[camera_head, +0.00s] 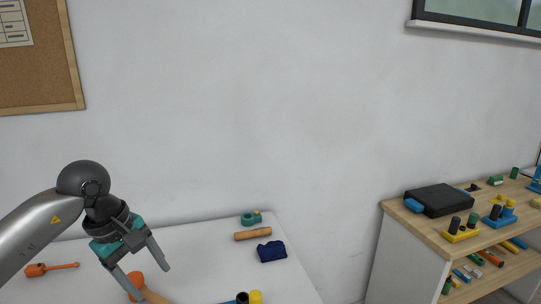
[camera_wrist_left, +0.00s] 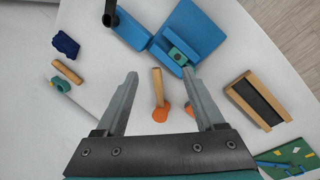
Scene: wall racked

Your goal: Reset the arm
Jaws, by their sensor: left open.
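My left gripper (camera_head: 150,282) is open and empty above the white table (camera_head: 205,260), its fingers angled down. In the left wrist view its two fingers (camera_wrist_left: 160,74) stand wide apart with nothing held between them. Below them lies a tool with a wooden handle (camera_wrist_left: 157,84) and an orange head (camera_wrist_left: 160,114); in the head view its orange head (camera_head: 135,284) is partly hidden by the gripper. My right gripper is not in view.
On the table are a dark blue cloth (camera_head: 271,251), a wooden cylinder (camera_head: 253,234), a green ring-like part (camera_head: 251,218) and an orange tool (camera_head: 50,268). Blue holders (camera_wrist_left: 190,32) and a wooden-framed block (camera_wrist_left: 257,100) show in the wrist view. A shelf (camera_head: 415,222) stands right.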

